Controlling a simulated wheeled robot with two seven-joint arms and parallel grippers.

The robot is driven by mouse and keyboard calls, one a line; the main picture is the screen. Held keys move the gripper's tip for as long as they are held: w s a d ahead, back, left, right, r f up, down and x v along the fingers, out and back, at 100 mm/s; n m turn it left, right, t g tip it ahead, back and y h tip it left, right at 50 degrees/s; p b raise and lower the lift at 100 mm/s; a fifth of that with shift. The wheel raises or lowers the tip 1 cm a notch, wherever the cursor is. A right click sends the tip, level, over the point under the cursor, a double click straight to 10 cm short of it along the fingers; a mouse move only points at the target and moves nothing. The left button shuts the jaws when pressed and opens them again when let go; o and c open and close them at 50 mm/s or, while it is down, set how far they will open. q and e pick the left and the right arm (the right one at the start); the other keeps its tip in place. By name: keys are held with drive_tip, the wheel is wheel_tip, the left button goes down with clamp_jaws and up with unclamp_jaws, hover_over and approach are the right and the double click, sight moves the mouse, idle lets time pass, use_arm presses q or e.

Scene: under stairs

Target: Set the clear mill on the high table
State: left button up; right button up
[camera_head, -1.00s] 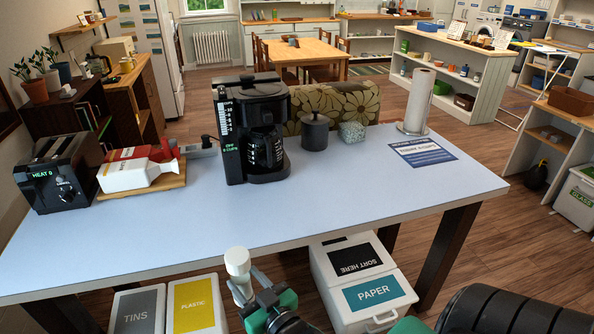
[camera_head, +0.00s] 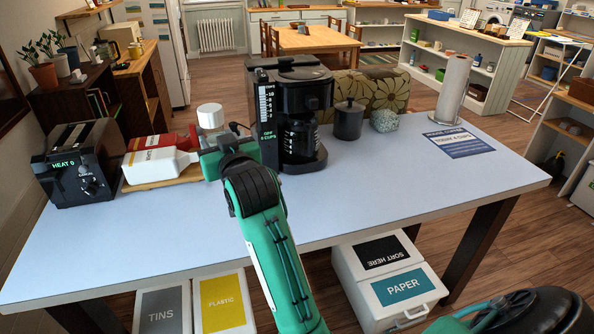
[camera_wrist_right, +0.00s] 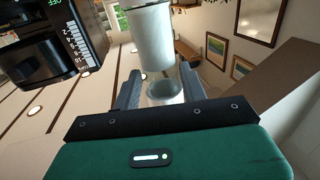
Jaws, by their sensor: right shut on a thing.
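The clear mill (camera_head: 210,115) has a white cap and a clear lower body. It also shows in the right wrist view (camera_wrist_right: 153,40), upright between the fingers. My right gripper (camera_head: 210,143) is shut on it; both fingers show in the right wrist view (camera_wrist_right: 160,88), one each side of the clear part. The high table (camera_head: 330,205) has a pale blue top and dark legs. The mill is over its back left part, between the bottles and the coffee maker. Its base is hidden by the gripper; I cannot tell how far above the top it is. My left gripper is not in view.
A black coffee maker (camera_head: 290,105) stands just right of my gripper. Left of it are a white bottle (camera_head: 155,165) on a board and a black toaster (camera_head: 82,165). A dark canister (camera_head: 349,120) and paper towel roll (camera_head: 453,90) stand further right. The table's front is clear.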

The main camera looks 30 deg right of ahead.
drive_tip(key=shift+w+a+r+h, duration=0.15)
drive_tip(key=shift+w+r, duration=0.15)
drive_tip(key=shift+r, duration=0.2)
drive_tip(key=shift+w+d+r+h, duration=0.15)
drive_tip(key=shift+w+r, duration=0.1)
drive_tip(key=shift+r, duration=0.2)
drive_tip(key=shift+w+a+f, duration=0.1)
drive_tip(key=shift+a+f, duration=0.05)
drive_tip(key=shift+f, duration=9.7)
drive_tip(key=o, duration=1.1)
drive_tip(key=shift+f, duration=0.1)
drive_tip(key=shift+o, duration=0.3)
drive_tip(key=shift+s, duration=0.3)
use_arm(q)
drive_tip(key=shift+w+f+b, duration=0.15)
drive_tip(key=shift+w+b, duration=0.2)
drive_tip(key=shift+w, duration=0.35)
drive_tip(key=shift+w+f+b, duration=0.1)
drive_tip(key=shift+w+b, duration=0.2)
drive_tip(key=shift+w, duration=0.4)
use_arm(e)
drive_tip(key=s, duration=1.1)
drive_tip(key=shift+s+a+r, duration=0.2)
drive_tip(key=shift+s+a, duration=0.1)
drive_tip(key=shift+a, duration=0.15)
